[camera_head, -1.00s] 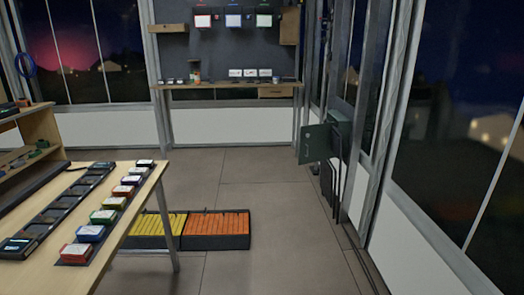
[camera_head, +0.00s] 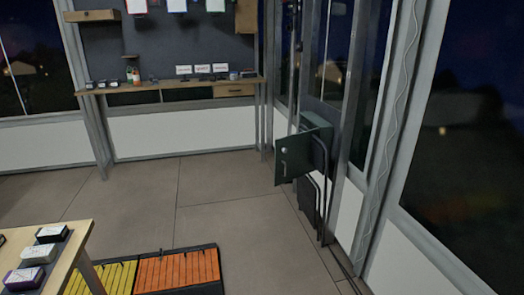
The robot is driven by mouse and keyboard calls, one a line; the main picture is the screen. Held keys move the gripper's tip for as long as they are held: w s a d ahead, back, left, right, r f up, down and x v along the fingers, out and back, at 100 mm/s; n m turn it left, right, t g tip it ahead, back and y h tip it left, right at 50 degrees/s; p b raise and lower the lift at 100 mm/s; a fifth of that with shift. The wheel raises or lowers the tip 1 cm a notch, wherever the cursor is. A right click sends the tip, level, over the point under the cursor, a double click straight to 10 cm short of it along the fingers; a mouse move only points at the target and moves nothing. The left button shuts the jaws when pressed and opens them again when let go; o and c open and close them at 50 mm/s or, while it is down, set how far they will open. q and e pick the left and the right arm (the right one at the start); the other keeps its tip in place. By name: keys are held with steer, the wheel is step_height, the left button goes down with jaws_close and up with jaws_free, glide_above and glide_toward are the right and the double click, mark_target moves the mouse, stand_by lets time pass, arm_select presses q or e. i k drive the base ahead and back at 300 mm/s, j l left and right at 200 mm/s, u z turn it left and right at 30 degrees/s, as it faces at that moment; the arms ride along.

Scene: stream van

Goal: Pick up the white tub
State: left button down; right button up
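I cannot clearly make out a white tub. A small whitish box (camera_head: 37,254) with a pale top sits on the wooden table (camera_head: 66,252) at the lower left, between a black box (camera_head: 51,234) and a purple box (camera_head: 24,279); I cannot tell whether it is the tub. Several small items (camera_head: 100,84) on the back wall shelf (camera_head: 160,87) are too small to name. Neither of my grippers is in view.
A yellow slatted crate (camera_head: 103,279) and an orange slatted crate (camera_head: 178,270) lie on the floor beside the table. A dark green cabinet with its door (camera_head: 295,157) open juts from the right wall. The floor (camera_head: 215,205) between is clear.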

mark_target(234, 74)
steer(key=i+j+z, duration=0.3)
steer(key=i+j, duration=0.15)
steer(key=i+j+z, duration=0.35)
steer(key=i+j, duration=0.05)
steer(key=j, duration=0.1)
